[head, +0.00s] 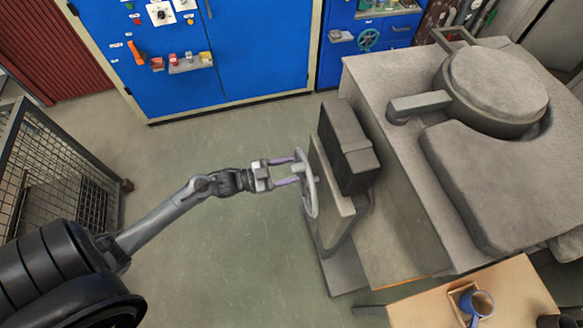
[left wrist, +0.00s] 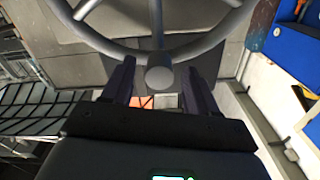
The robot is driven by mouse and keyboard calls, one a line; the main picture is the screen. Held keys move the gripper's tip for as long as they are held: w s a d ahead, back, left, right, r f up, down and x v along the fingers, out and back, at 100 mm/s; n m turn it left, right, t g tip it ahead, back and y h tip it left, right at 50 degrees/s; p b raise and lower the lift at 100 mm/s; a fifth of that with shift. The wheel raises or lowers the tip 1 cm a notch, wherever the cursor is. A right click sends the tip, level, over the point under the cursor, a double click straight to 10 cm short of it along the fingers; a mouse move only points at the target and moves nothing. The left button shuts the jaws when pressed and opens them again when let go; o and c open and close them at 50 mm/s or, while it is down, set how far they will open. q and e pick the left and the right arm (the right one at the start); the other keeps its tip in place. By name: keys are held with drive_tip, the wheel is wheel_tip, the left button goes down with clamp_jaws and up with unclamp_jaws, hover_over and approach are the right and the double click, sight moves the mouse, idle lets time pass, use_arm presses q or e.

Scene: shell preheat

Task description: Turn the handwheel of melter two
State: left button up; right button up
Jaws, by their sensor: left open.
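The handwheel (head: 309,184) is a grey spoked wheel on the side of the grey melter (head: 386,184), seen nearly edge-on in the head view. In the left wrist view the handwheel (left wrist: 202,42) fills the top, with its round hub (left wrist: 159,79) in the middle. My left gripper (head: 297,171) is at the wheel, with its purple fingers pointing at it. In the left wrist view its two dark fingers (left wrist: 160,88) are apart, one on each side of the hub and a spoke. I cannot tell whether they touch the wheel. My right gripper is not in view.
Blue cabinets (head: 262,50) with knobs and buttons stand at the back. A wire mesh cage (head: 62,165) is at the left. A wooden table (head: 521,289) with a blue mug (head: 480,304) is at the lower right. The floor (head: 215,265) around my left arm is clear.

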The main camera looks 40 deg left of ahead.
use_arm(q)
drive_tip(key=shift+w+d, duration=0.35)
drive_tip(key=shift+w, duration=0.2)
clamp_jaws()
